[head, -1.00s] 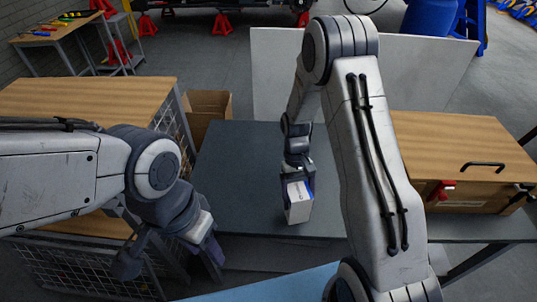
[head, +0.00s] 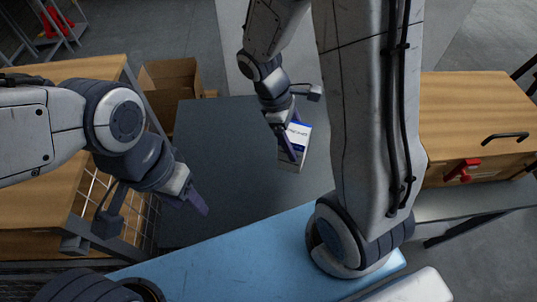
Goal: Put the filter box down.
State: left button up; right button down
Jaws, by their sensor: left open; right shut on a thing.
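The filter box (head: 297,147) is a small white carton with a blue band and lettering. It is at the right part of the dark grey table top, in the head view. My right gripper (head: 287,146) comes down from above and is shut on the box. I cannot tell whether the box's base touches the table. My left gripper (head: 196,202) is open and empty, low at the left, near the table's left edge and away from the box.
The dark table top (head: 215,140) is clear left of the box. An open cardboard box (head: 170,90) stands at its far left corner. A wooden case (head: 478,115) with a black handle and red latch is at the right. A wooden-topped wire cage (head: 50,205) is at the left.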

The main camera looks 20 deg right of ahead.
jog(key=s+d+r+n+t+b, duration=0.1)
jog(key=s+d+n, duration=0.1)
jog(key=s+n, duration=0.2)
jog(key=shift+n+t+h, duration=0.4)
jog(key=shift+n, duration=0.1)
jog(key=shift+w+a+f, duration=1)
jog(key=shift+w+f, duration=0.5)
jog(key=shift+f, duration=0.25)
jog(key=shift+w+a+f, duration=1.05)
jog(key=shift+w+f, duration=0.5)
jog(key=shift+f, duration=0.15)
jog(key=shift+w+a+f, duration=1)
jog(key=shift+w+f, duration=0.5)
jog(key=shift+f, duration=0.25)
jog(key=shift+b, duration=0.3)
jog(key=shift+f, duration=0.1)
grip_release()
